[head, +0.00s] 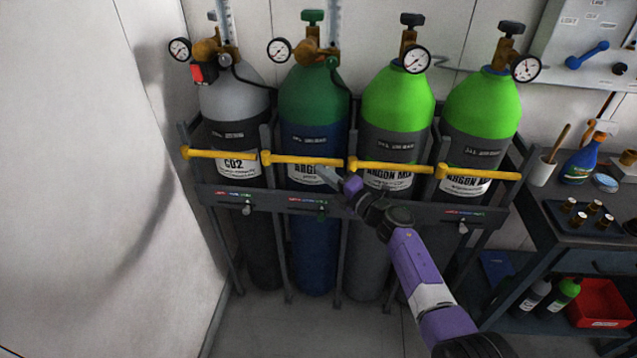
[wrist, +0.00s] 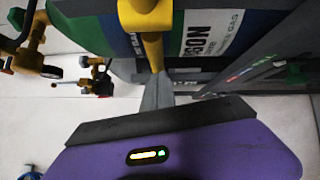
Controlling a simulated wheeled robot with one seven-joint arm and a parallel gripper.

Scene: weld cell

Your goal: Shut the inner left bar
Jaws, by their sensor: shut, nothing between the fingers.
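The inner left bar (head: 298,160) is a yellow bar across the front of the second cylinder from the left, a green-topped one with a dark blue body (head: 309,240). Its right end lies close to the middle post of the rack. My gripper (head: 326,175) is just below and in front of the bar's right part. In the wrist view a yellow bar (wrist: 152,50) runs down to the tips of my gripper (wrist: 157,92), with its knob-like end at the top edge. The fingers are together and hold nothing. I cannot tell whether they touch the bar.
Similar yellow bars cross the grey CO2 cylinder (head: 235,90) and the two bright green cylinders (head: 398,95) (head: 482,105). A grey rack rail (head: 335,208) runs below them. A workbench (head: 560,215) with bottles stands right. A white wall (head: 80,180) is left.

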